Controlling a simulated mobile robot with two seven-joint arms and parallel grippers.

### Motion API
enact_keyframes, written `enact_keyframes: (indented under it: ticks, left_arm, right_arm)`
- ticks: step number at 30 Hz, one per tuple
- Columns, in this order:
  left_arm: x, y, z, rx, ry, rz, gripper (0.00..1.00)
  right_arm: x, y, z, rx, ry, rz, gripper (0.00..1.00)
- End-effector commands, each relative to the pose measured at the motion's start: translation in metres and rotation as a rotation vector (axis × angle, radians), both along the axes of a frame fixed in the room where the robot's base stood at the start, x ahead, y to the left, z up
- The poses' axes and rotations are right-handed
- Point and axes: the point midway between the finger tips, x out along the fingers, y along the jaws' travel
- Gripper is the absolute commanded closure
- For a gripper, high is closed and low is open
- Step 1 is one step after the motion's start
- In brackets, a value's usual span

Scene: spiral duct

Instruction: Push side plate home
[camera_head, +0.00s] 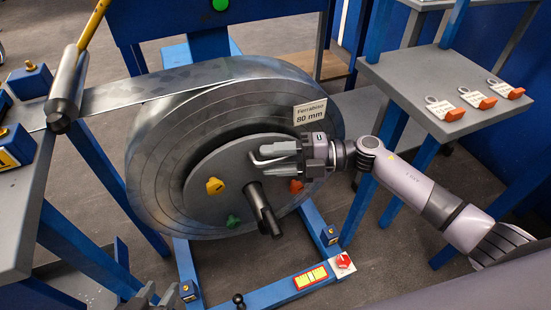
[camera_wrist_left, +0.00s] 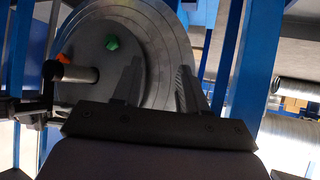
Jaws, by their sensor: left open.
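The side plate (camera_head: 225,185) is a grey disc on the front of a large coil of metal strip (camera_head: 160,165). It carries yellow (camera_head: 214,186), green (camera_head: 233,221) and orange (camera_head: 296,186) knobs, and a dark shaft with a crossbar (camera_head: 264,208) stands out from its middle. My right gripper (camera_head: 262,155) is in front of the plate's upper part, above the shaft; contact is unclear and nothing shows in it. My left gripper (camera_wrist_left: 158,85) is open and empty, pointing toward the plate (camera_wrist_left: 105,75) in the left wrist view. In the head view, only dark parts (camera_head: 165,297) show low at left.
A card reading 80 mm (camera_head: 310,112) is at the coil's upper right. A grey shelf (camera_head: 415,85) with tagged items stands at the right. A blue frame (camera_head: 265,297) with a red switch (camera_head: 343,262) is below. A bench (camera_head: 30,200) stands at the left.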

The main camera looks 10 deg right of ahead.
Motion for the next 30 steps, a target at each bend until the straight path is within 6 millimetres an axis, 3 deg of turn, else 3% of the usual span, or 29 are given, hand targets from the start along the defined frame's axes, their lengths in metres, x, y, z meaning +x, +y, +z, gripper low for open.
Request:
enact_keyframes:
  ticks: [7,19,30]
  left_arm:
    - [-0.001,0.001,-0.001,0.003,0.003,-0.002,0.57]
    - [-0.008,0.005,-0.008,0.007,0.024,0.006,0.57]
    - [-0.007,0.003,-0.007,-0.002,0.025,0.013,0.57]
  right_arm:
    - [-0.002,-0.009,0.0,-0.003,0.002,-0.001,0.59]
    - [-0.013,-0.065,0.005,-0.001,0.001,-0.001,0.59]
    - [-0.014,-0.07,0.006,0.0,0.0,0.0,0.59]
